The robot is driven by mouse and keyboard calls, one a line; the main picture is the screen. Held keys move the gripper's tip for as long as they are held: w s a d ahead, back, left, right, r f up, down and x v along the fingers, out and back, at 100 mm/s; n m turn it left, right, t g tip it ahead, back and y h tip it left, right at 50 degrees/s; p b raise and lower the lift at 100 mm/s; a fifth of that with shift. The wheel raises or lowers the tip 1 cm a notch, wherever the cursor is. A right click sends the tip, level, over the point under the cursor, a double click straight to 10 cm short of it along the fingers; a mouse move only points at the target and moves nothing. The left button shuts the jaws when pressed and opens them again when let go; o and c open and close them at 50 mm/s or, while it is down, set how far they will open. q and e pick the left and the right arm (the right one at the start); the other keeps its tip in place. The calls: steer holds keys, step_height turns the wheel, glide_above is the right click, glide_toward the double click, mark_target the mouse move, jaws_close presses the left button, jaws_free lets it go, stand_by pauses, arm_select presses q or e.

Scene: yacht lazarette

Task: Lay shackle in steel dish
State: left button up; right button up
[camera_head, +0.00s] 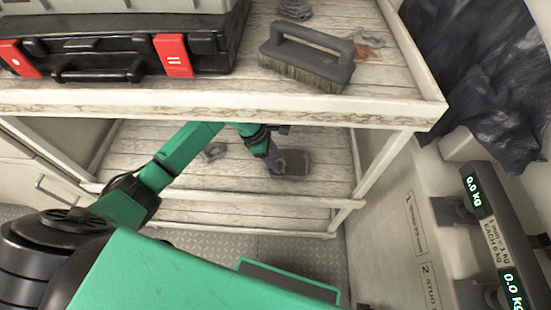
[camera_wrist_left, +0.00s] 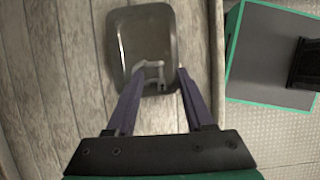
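The steel dish (camera_head: 296,158) is a shallow grey tray with rounded corners on the lower wooden shelf. It also shows in the left wrist view (camera_wrist_left: 128,32). A grey metal shackle (camera_wrist_left: 150,66) lies at the dish's near part, between my left fingertips. My left gripper (camera_head: 275,168) reaches in under the top shelf to the dish's left side. In the left wrist view its purple fingers (camera_wrist_left: 161,70) are apart, with a gap between the shackle and the right finger. Whether the left finger touches the shackle is unclear. My right gripper is not in view.
The top shelf (camera_head: 230,99) overhangs my left arm. It holds a black toolbox (camera_head: 115,62), a brush (camera_head: 308,55) and a small grey metal piece (camera_head: 368,38).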

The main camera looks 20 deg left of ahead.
arm_select(q)
steer(key=shift+r, duration=0.1)
steer(key=shift+a+r, duration=0.2)
steer(key=shift+r, duration=0.15)
steer(key=v, duration=0.3)
steer(key=shift+a+r, duration=0.15)
steer(key=shift+r, duration=0.1)
steer(key=s+a+b, duration=0.1)
steer(key=s+a, duration=0.2)
steer(key=a, duration=0.8)
steer(key=shift+a+r, duration=0.2)
steer(key=shift+a, duration=0.15)
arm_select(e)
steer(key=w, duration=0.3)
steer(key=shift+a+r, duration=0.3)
arm_select(q)
steer(key=shift+s, duration=0.15)
